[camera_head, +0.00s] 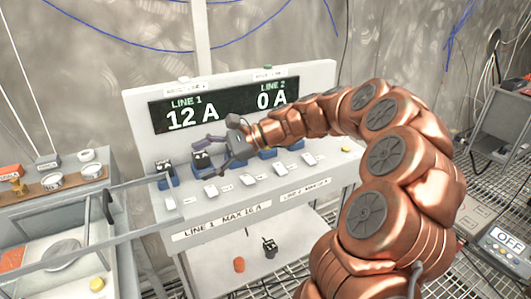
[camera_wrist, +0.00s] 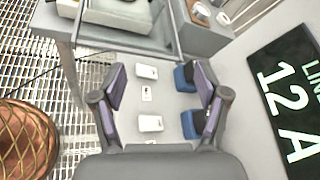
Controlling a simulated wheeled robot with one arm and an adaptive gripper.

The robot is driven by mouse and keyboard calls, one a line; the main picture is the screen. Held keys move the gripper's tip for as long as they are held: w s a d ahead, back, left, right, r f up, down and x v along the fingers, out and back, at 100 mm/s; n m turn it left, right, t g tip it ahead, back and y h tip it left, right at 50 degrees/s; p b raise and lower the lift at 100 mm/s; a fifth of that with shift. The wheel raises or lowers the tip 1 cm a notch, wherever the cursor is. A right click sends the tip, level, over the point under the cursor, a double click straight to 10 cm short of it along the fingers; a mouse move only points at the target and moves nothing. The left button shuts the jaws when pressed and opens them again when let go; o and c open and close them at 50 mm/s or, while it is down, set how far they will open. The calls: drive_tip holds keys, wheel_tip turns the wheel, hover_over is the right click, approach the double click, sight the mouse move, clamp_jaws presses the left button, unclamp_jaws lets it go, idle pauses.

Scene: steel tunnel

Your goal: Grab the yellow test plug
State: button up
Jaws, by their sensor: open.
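No yellow plug can be made out for certain. In the head view a small yellow piece (camera_head: 346,149) sits at the right end of the panel's ledge, and a round yellow knob-like piece (camera_head: 97,284) is at the lower left; I cannot tell if either is the test plug. My gripper (camera_head: 203,151) is open and empty over the left part of the socket row. In the wrist view its two fingers (camera_wrist: 160,82) stand wide apart, with white switches (camera_wrist: 149,123) and blue sockets (camera_wrist: 191,123) beyond them. No yellow shows there.
The panel has a display (camera_head: 222,106) reading 12 A and 0 A. Black plugs (camera_head: 201,161) sit in sockets at left. An orange cylinder (camera_head: 238,264) and a black plug (camera_head: 269,247) are on the lower shelf. A grey rail (camera_head: 130,189) crosses at left.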

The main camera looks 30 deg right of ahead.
drive_tip(key=w+d+f+m+t+h+b, duration=0.1)
drive_tip(key=w+d+f+m+t, duration=0.1)
drive_tip(key=d, duration=0.8)
drive_tip(key=w+d+f+m+t+h+b, duration=0.1)
drive_tip(key=w+d+f+m+t, duration=0.1)
drive_tip(key=d+m, duration=0.4)
drive_tip(key=w+d+f+m+t+h+b, duration=0.1)
drive_tip(key=d+f+m+t, duration=0.3)
drive_tip(key=d, duration=1)
drive_tip(key=shift+w+m+t+b, duration=0.5)
drive_tip(key=shift+w+t, duration=0.2)
drive_tip(key=shift+t, duration=0.3)
drive_tip(key=shift+d+f+x, duration=0.15)
drive_tip(key=shift+x, duration=1.75)
drive_tip(key=shift+d+f+x, duration=0.15)
drive_tip(key=shift+x, duration=1.8)
drive_tip(key=shift+w, duration=0.15)
drive_tip(key=shift+r, duration=0.1)
clamp_jaws()
